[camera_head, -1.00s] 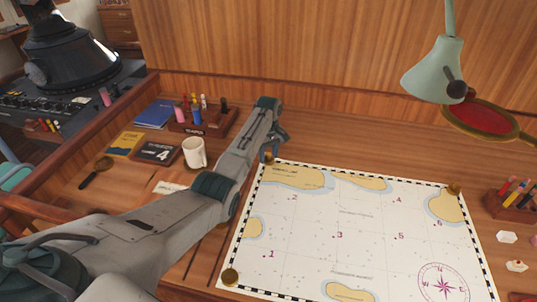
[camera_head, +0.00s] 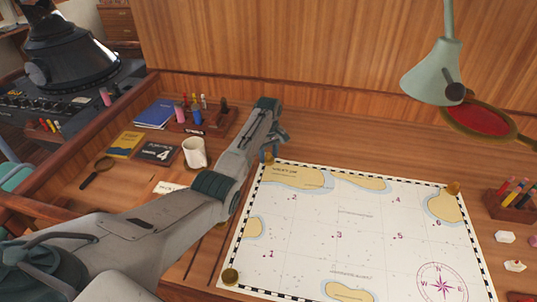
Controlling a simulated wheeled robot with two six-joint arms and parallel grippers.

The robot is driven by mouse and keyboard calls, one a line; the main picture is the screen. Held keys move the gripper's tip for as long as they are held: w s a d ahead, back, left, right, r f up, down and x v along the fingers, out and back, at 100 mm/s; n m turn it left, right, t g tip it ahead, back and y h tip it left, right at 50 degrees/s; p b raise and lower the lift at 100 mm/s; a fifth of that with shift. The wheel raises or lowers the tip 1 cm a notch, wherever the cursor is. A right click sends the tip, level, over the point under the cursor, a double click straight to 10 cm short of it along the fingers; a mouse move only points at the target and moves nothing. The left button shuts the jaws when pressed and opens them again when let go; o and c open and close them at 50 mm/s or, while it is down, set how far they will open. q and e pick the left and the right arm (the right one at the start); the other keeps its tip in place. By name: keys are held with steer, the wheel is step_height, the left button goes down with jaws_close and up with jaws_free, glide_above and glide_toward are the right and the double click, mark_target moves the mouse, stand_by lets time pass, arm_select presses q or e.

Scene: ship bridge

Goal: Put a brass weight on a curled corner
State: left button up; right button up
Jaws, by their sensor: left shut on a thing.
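The sea chart (camera_head: 350,235) lies on the wooden desk, with numbered spots and a compass rose. My left gripper (camera_head: 271,153) is at the chart's far left corner, shut on a brass weight (camera_head: 268,158) that is partly hidden by the fingers. The weight is at or just above the corner; I cannot tell whether it touches. Another brass weight (camera_head: 230,277) sits on the near left corner. A third brass weight (camera_head: 453,188) sits on the far right corner. My right gripper is not in view.
A green lamp (camera_head: 435,75) hangs over the back right. A pencil holder (camera_head: 512,205) is at the right edge.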

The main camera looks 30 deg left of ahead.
arm_select(q)
steer(key=shift+f, duration=0.3)
stand_by(0.4)
steer(key=o, duration=1.2)
